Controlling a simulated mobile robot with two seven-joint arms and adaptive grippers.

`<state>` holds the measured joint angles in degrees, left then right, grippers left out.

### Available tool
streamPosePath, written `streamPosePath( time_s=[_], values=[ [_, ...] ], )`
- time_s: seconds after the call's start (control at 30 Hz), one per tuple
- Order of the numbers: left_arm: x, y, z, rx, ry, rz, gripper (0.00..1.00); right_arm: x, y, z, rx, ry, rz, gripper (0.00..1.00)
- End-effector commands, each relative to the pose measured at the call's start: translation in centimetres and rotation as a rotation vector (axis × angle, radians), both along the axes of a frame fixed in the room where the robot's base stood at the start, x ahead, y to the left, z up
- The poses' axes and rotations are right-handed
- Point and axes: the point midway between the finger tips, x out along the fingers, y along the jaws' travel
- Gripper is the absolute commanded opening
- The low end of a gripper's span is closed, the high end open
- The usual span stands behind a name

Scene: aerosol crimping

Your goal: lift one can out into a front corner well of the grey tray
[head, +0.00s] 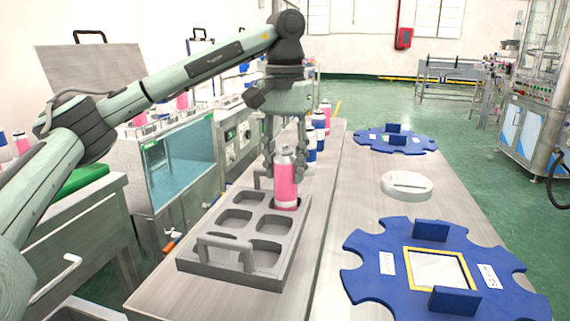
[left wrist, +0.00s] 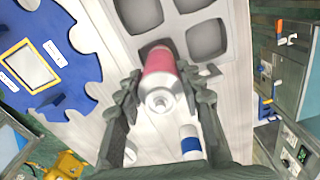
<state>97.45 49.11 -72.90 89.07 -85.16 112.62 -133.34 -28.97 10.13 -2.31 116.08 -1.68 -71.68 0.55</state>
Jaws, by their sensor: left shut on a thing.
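The grey tray (head: 188,266) lies on the metal bench with several square wells and a handle at each end. My left gripper (head: 285,163) is shut on a pink can (head: 286,188) with a silver top, its fingers on either side of the upper part. The can is upright at the tray's back right well; I cannot tell how deep its base sits. The left wrist view shows the can (left wrist: 160,72) between the fingers (left wrist: 160,88), with the dark well edge at its base. The other visible wells, including the front ones, look empty. My right gripper is not in view.
Blue-and-white cans (head: 310,145) and a pink can (head: 326,112) stand behind the tray. To the right lie a blue notched plate (head: 385,285), a white round piece (head: 406,185) and another blue plate (head: 370,137). A glass-fronted water tank (head: 182,160) stands left.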

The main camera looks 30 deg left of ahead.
Motion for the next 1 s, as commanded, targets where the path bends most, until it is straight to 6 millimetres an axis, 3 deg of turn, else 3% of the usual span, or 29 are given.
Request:
streamPosePath(
  time_s=[0.83,0.87,1.0],
  values=[
    [0.0,0.0,-1.0,0.001,0.001,0.0,0.09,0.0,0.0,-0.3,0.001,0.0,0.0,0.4],
    [0.0,0.0,-1.0,0.001,0.001,0.0,0.39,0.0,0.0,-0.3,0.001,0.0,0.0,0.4],
    [0.0,0.0,-1.0,0.0,0.001,0.0,0.57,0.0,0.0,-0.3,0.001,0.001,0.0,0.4]
  ],
)
